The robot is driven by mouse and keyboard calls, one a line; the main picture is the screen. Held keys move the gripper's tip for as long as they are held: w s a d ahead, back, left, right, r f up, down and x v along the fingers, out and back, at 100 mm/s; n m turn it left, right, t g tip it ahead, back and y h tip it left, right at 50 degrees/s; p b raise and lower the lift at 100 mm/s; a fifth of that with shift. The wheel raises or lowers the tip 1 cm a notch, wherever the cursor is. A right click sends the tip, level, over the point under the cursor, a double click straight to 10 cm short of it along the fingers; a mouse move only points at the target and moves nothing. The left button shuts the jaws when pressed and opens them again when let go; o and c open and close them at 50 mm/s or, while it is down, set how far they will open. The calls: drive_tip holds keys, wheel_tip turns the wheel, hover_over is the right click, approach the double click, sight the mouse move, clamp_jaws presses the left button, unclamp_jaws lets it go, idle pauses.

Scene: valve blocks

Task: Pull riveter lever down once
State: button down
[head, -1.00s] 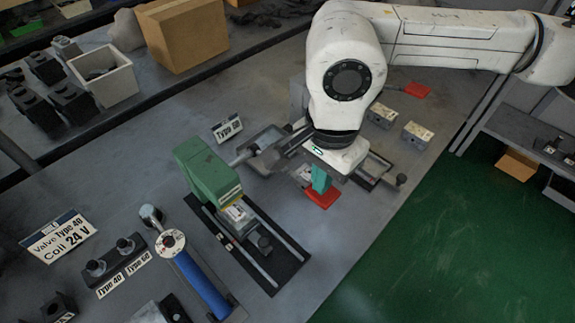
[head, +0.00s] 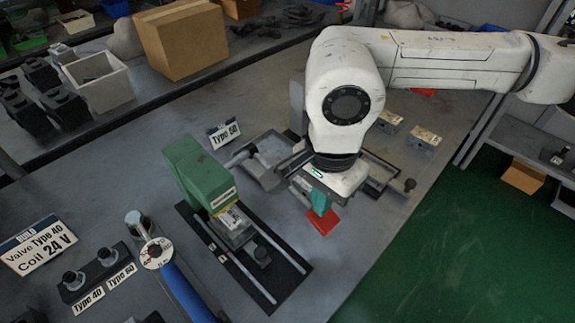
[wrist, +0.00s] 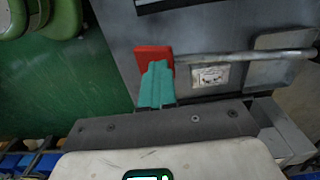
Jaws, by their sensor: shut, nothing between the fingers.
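The riveter lever is a metal rod (wrist: 245,56) with a red end piece (wrist: 152,55), seen in the wrist view. The red end (head: 325,222) also shows in the head view, just below and right of my gripper. My gripper (head: 319,205) has teal fingers, which are shut with nothing between them. In the wrist view the fingertips (wrist: 157,68) overlap the lower edge of the red end; whether they touch it I cannot tell.
A green press (head: 197,172) on black rails and a blue-handled tool (head: 183,290) stand left of my gripper. A "Type 60" sign (head: 223,133) and metal blocks (head: 424,137) are farther back. Green floor lies beyond the bench's right edge.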

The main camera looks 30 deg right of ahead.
drive_tip(key=shift+f+b, duration=1.8)
drive_tip(key=shift+f, duration=0.3)
wheel_tip(320, 180, up, 18)
drive_tip(key=p, duration=0.9)
drive_tip(key=shift+f, duration=0.15)
